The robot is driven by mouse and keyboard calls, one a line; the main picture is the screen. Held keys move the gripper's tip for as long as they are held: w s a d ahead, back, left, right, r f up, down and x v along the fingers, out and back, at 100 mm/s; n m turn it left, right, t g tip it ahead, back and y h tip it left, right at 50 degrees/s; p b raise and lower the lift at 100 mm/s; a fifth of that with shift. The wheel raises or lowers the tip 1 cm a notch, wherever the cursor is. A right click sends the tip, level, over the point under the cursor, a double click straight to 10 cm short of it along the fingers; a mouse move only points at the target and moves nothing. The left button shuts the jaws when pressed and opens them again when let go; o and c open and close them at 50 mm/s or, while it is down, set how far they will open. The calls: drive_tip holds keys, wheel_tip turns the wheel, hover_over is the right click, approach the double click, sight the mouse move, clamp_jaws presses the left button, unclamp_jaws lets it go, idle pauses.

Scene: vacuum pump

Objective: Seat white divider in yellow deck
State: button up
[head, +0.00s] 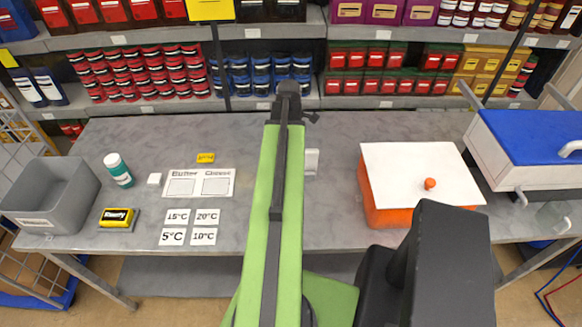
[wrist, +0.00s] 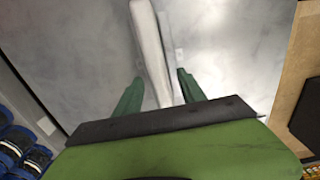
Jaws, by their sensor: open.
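A long white upright piece, which looks like the white divider (wrist: 151,50), reaches down between the two green fingers of my gripper (wrist: 159,76) in the wrist view. The fingers are apart, with a gap visible on either side of the piece. In the head view, a small white piece (head: 311,162) shows just right of my green arm, which hides part of it; I cannot tell if it is the same thing. No yellow deck can be made out clearly; a small yellow block (head: 205,158) lies on the table left of my arm.
On the grey table (head: 110,140) are a grey bin (head: 50,200), green bottle (head: 118,170), black-and-yellow box (head: 118,217), Butter/Cheese board (head: 198,174) and temperature cards (head: 203,236). At right stand an orange box with white lid (head: 400,165) and a blue-lidded cooler (head: 530,135). Stocked shelves run behind.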

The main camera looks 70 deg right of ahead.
wheel_tip(320, 180, down, 5)
drive_tip(key=b, duration=0.5)
drive_tip(key=shift+d+f, duration=0.1)
clamp_jaws()
